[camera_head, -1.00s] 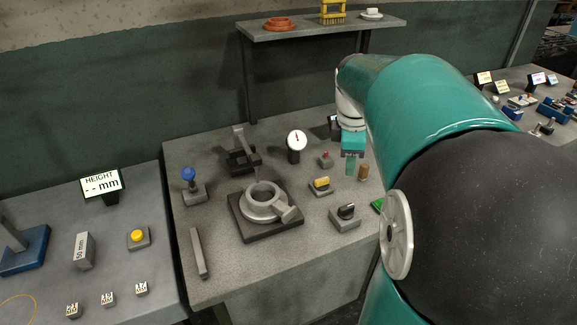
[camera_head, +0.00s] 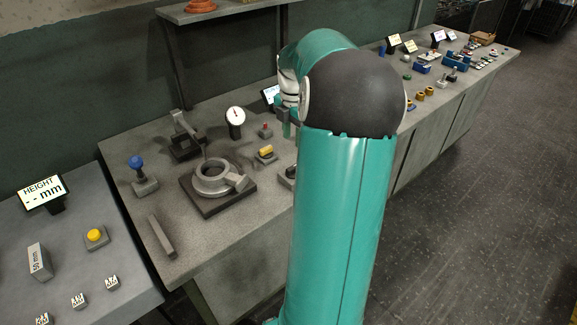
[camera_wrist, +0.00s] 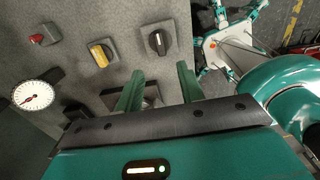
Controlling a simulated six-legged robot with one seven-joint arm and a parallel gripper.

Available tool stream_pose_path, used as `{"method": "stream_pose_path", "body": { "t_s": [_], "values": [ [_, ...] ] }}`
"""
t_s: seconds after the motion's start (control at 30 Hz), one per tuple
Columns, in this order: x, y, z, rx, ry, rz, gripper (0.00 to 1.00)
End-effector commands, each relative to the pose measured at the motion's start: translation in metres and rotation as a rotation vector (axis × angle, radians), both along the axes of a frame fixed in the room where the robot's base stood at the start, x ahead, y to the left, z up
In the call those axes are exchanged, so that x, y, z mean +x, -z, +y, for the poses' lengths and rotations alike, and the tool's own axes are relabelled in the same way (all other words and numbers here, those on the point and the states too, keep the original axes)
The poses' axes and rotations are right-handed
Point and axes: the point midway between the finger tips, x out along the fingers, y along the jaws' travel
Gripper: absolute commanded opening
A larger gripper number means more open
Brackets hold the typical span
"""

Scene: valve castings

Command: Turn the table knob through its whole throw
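Two knob-like controls stand on the table (camera_head: 150,130). One has a black knob with a pale mark (camera_wrist: 157,42) on a grey block, at the upper middle of the wrist view. In the head view its block (camera_head: 289,172) is partly hidden by my arm. The other has a yellow bar-shaped knob (camera_wrist: 99,55), and it also shows in the head view (camera_head: 265,151). The pictures do not tell which is the table knob. My gripper (camera_wrist: 158,82) is open, its two fingers apart below the black knob in the wrist view and not touching it.
A red button (camera_wrist: 37,38) and a dial gauge (camera_wrist: 35,95) stand left of the yellow knob. A ring casting (camera_head: 238,181) on a dark plate and a blue-topped knob or lever (camera_head: 136,162) are farther left. A dark block between the fingers is unclear.

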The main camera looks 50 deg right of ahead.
Motion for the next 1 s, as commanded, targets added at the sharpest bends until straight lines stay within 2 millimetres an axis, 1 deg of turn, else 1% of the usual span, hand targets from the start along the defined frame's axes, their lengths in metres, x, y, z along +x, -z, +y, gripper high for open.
{"method": "stream_pose_path", "body": {
  "t_s": [0.03,0.3,0.5,0.6,0.7,0.97,1.0],
  "values": [
    [-0.001,0.011,0.0,0.005,0.0,0.003,0.38],
    [-0.001,0.064,0.001,0.004,0.0,0.003,0.38],
    [0.0,0.098,0.003,0.003,-0.001,0.002,0.38],
    [0.0,0.107,0.004,0.0,-0.003,0.002,0.38],
    [0.0,0.112,0.004,0.0,-0.002,0.001,0.38],
    [0.001,0.113,0.005,-0.001,-0.002,0.0,0.38],
    [0.001,0.113,0.005,-0.001,-0.002,0.0,0.3]
  ]
}}
